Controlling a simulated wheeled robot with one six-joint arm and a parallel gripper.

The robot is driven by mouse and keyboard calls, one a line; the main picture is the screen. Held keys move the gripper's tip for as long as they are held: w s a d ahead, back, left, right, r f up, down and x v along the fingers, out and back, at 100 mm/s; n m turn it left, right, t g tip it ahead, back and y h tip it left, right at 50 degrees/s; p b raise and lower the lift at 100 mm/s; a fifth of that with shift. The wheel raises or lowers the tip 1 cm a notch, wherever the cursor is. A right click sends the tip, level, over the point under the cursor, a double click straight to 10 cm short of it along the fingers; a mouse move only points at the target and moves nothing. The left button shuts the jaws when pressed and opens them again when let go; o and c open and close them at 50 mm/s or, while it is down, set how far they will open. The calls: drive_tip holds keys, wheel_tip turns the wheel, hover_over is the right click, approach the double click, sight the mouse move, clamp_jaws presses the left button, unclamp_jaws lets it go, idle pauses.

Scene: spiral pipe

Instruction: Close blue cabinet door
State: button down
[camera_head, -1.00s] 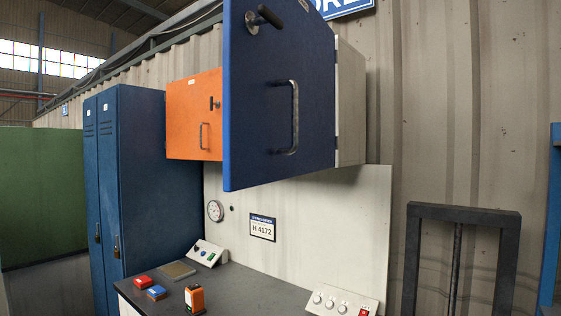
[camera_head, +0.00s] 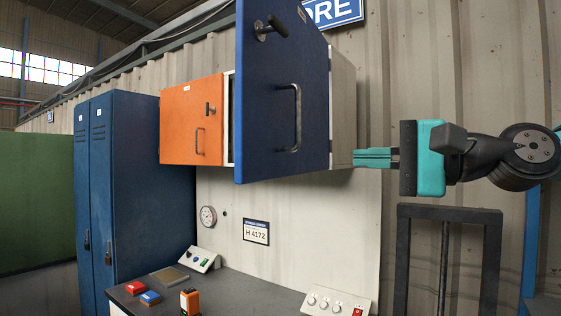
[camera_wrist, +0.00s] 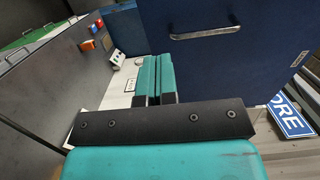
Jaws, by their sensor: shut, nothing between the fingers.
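The blue cabinet door (camera_head: 275,110) stands swung open toward the camera, hinged on its right edge to the pale wall cabinet (camera_head: 342,108). It has a vertical bar handle (camera_head: 292,118) and a dark T-shaped latch (camera_head: 270,27) near the top. My gripper (camera_head: 356,158), with teal fingers, is to the right of the door, beside the cabinet's lower right side. Its fingers are shut and empty. In the wrist view the fingers (camera_wrist: 156,77) point forward, with the blue door (camera_wrist: 225,65) and its handle (camera_wrist: 206,33) to their upper right. Contact with the cabinet cannot be told.
Blue lockers (camera_head: 135,190) stand at left. Below is a dark counter (camera_head: 222,290) with several boxes and a control panel (camera_head: 335,302). A dark frame (camera_head: 448,215) stands at right.

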sight(267, 157)
drive_tip(key=p+x, duration=0.5)
drive_tip(key=x, duration=0.8)
drive_tip(key=shift+s+p, duration=0.1)
drive_tip(key=shift+p, duration=0.25)
drive_tip(key=shift+a+f, duration=0.1)
drive_tip(key=shift+a, duration=0.25)
drive_tip(key=shift+w+a, duration=0.1)
drive_tip(key=shift+w, duration=0.15)
